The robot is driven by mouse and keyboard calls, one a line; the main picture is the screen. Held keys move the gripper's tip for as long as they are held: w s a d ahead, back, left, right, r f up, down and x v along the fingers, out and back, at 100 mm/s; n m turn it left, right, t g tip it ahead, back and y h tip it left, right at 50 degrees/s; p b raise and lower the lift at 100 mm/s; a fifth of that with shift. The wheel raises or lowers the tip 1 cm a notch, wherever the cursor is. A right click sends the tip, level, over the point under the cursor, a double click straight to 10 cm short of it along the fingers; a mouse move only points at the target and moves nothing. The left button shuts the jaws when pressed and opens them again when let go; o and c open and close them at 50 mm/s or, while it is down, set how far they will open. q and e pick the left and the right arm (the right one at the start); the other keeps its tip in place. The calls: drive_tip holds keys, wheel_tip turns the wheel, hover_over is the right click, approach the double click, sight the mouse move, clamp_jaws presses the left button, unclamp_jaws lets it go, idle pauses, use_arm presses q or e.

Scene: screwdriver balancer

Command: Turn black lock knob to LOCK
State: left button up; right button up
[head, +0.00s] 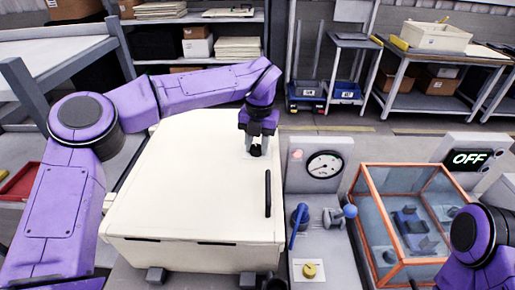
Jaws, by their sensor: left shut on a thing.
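The black lock knob (256,150) sits on a small pale plate (252,159) on top of the cream cabinet (195,185). My left gripper (256,147) points down from above and is shut on the knob. The gripper hides much of the knob, so its pointing direction and any LOCK marking cannot be read. My right arm shows at the lower right edge, but its gripper is not in view.
A display (470,159) reads OFF. A black handle (268,193) lies along the cabinet's right side.

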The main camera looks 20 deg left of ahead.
sight(259, 146)
use_arm(q)
drive_tip(key=n+b, duration=0.2)
drive_tip(key=n, duration=0.1)
drive_tip(key=shift+n, duration=0.4)
drive_tip(key=shift+n+b, duration=0.4)
drive_tip(key=shift+n, duration=0.1)
drive_tip(key=shift+r, duration=0.1)
drive_tip(key=o, duration=1.1)
drive_tip(key=shift+c, duration=0.2)
drive_tip(key=shift+w, duration=0.1)
wheel_tip(259, 146, up, 10)
drive_tip(key=shift+d+r, duration=0.2)
drive_tip(key=shift+w, duration=0.15)
